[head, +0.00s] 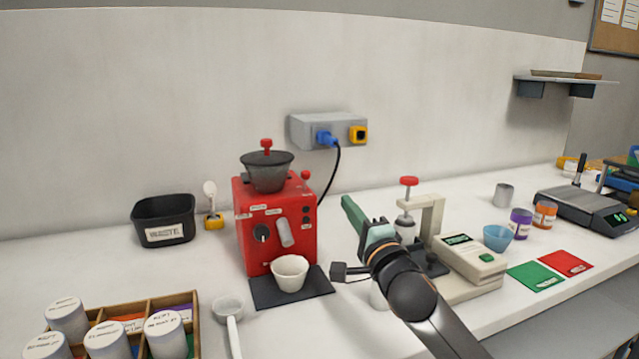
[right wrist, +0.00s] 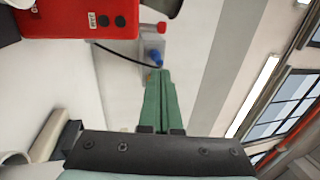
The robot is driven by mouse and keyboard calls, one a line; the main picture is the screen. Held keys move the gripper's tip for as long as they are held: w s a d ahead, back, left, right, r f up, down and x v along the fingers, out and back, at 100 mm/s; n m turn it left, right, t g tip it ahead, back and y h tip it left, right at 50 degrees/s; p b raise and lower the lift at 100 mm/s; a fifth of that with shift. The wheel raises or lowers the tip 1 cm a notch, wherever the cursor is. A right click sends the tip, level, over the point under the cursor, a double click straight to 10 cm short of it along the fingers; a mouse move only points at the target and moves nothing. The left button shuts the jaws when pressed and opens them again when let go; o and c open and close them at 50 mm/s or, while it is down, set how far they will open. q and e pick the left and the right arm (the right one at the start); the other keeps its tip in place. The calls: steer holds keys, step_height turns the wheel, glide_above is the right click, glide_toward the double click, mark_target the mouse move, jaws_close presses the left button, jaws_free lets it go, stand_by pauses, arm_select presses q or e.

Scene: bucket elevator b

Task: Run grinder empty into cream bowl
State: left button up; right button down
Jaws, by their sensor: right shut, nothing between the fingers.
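The red grinder (head: 277,228) stands on the bench with a dark grey hopper (head: 267,172) on top and knobs on its front. Its side shows in the right wrist view (right wrist: 75,18). The cream bowl (head: 290,272) sits upright on the dark mat (head: 262,296) in front of the grinder; its inside is too small to read. My right gripper (head: 348,207) is shut and empty, to the right of the grinder and apart from it, pointing up and left. Its green fingers lie together in the right wrist view (right wrist: 156,100). My left gripper is out of view.
A blue plug (head: 326,138) sits in the grey wall socket, with a black cable to the grinder. A press (head: 433,218) stands behind my right arm. A black waste bin (head: 165,220) is left; a wooden tray of jars (head: 197,325) and a scoop (head: 228,309) are front left.

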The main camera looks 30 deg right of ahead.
mark_target(305, 183)
steer(key=a+p+x, duration=0.1)
steer(key=a+x, duration=0.1)
steer(key=x, duration=0.7)
steer(key=shift+w+a, duration=0.35)
steer(key=shift+w, duration=0.1)
steer(key=shift+w+r, duration=0.1)
